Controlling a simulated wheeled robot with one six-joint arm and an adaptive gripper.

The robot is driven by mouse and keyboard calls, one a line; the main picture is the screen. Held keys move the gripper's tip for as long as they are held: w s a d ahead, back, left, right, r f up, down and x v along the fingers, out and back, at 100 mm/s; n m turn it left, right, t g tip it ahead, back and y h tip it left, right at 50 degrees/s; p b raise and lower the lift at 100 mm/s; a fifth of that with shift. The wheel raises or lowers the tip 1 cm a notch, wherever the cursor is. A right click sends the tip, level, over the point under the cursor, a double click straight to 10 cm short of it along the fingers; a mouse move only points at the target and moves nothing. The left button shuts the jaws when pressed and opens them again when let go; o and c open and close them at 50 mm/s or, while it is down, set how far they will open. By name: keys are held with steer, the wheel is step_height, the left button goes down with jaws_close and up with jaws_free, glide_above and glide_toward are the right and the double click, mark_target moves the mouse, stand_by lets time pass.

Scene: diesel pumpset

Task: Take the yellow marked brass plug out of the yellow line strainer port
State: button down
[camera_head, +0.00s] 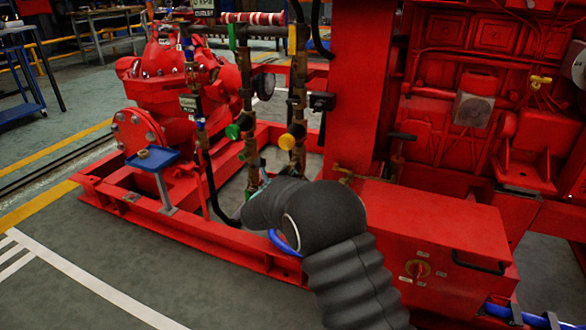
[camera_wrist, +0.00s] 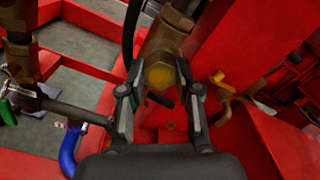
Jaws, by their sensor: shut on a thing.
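In the wrist view, the yellow marked brass plug (camera_wrist: 160,77) shows its round, dull yellow face to the camera. It sits at the lower end of the brass strainer body (camera_wrist: 158,45), and I see no gap between them. My gripper (camera_wrist: 159,80) has one finger on each side of the plug and is shut on it. The exact finger contact is hard to make out. In the head view, a bright yellow round face (camera_head: 286,142) shows low on the right-hand vertical pipe. My gripper is hidden there behind my dark arm.
A green round face (camera_head: 232,131) is on the neighbouring pipe. A red frame post (camera_head: 355,90) stands close on the right, above a red box (camera_head: 435,240) with a handle.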

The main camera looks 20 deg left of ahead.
steer(key=shift+b, duration=0.5)
stand_by(0.4)
steer(key=n, duration=2.4)
steer(key=n, duration=2.4)
